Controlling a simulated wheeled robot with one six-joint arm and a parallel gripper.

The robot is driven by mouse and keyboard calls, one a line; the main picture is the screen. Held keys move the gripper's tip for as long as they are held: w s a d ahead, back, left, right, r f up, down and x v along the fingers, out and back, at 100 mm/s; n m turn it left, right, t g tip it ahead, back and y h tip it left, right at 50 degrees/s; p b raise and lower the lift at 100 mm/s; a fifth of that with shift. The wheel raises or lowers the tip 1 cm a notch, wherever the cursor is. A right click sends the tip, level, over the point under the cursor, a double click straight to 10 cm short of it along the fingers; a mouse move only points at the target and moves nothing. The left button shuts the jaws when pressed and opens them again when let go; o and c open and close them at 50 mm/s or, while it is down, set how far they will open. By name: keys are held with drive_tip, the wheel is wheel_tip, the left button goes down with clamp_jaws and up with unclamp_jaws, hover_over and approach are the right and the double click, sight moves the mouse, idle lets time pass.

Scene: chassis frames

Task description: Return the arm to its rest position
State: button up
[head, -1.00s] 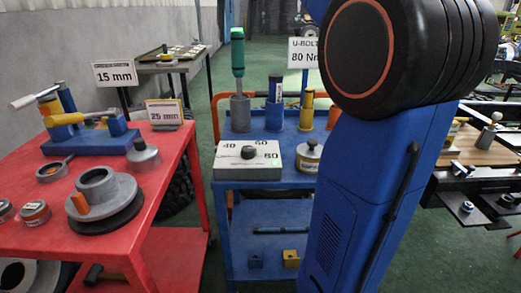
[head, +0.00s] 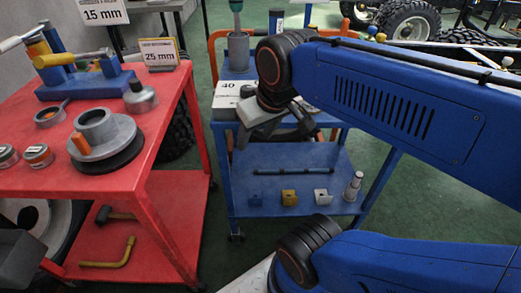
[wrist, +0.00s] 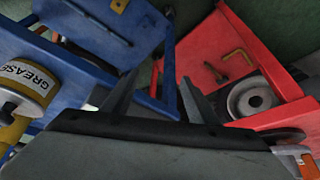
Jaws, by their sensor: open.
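My arm is blue with black joints and reaches in from the right in the head view. Its upper link passes in front of the blue cart (head: 225,188). A grey part at the arm's end hangs over the front of the cart's top. In the wrist view my gripper (wrist: 158,98) shows two grey fingers spread wide apart, with nothing between them. The blue cart also lies beyond the fingers in the wrist view (wrist: 95,35). My arm hides much of the cart's top.
A red cart (head: 160,155) stands at the left with a grey flanged part (head: 118,135) and a 25 mm sign (head: 159,52). A grease can (wrist: 22,88) is close at the left of the wrist view. Green floor (head: 400,200) shows between my arm links.

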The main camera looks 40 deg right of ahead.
drive_tip(key=s+f, duration=0.1)
drive_tip(key=f, duration=0.1)
drive_tip(key=s+f, duration=0.1)
drive_tip(key=f, duration=0.1)
drive_tip(key=shift+s+a, duration=0.2)
drive_tip(key=shift+r, duration=0.1)
drive_tip(key=shift+c, duration=0.3)
idle(1.4)
